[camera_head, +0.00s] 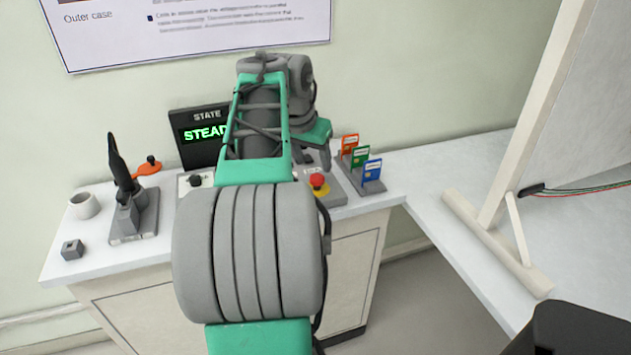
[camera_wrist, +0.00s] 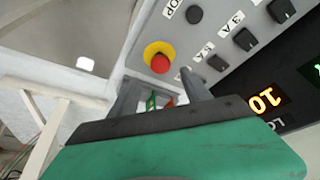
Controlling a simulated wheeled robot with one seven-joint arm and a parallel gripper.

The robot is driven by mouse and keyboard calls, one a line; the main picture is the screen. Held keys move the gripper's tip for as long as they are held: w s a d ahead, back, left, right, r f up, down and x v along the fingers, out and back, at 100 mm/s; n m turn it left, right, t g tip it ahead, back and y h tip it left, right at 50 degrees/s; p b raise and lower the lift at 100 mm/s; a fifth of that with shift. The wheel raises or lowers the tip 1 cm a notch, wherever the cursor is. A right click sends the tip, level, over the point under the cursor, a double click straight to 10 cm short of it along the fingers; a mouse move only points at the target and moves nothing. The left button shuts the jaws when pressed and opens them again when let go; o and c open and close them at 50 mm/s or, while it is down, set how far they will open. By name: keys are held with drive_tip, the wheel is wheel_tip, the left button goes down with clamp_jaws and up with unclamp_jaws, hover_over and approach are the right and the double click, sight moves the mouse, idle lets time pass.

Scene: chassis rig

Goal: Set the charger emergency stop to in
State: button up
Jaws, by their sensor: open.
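The charger emergency stop is a red mushroom button on a yellow ring (camera_head: 318,183), at the right end of the grey control panel on the bench. It also shows in the wrist view (camera_wrist: 160,62), just beyond my fingertips. My gripper (camera_wrist: 160,92) is open, with its two dark fingers apart and nothing seen held between them. In the head view my gripper (camera_head: 316,150) is above and behind the button, partly hidden by my arm. I cannot tell whether the button is in or out, or whether a finger touches it.
The panel has black knobs (camera_wrist: 245,39) and a round black button (camera_wrist: 194,14) near the stop. A lit display (camera_head: 206,133) stands behind. A card rack (camera_head: 371,187) is close on the right. A mug (camera_head: 84,206) and a stand (camera_head: 134,226) are left. A white board's foot (camera_head: 500,245) is right.

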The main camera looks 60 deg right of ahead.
sight(317, 177)
drive_tip(key=x, duration=0.6)
drive_tip(key=shift+d+f+b, duration=0.15)
drive_tip(key=shift+b, duration=0.25)
drive_tip(key=shift+c, duration=0.3)
clamp_jaws()
idle(0.5)
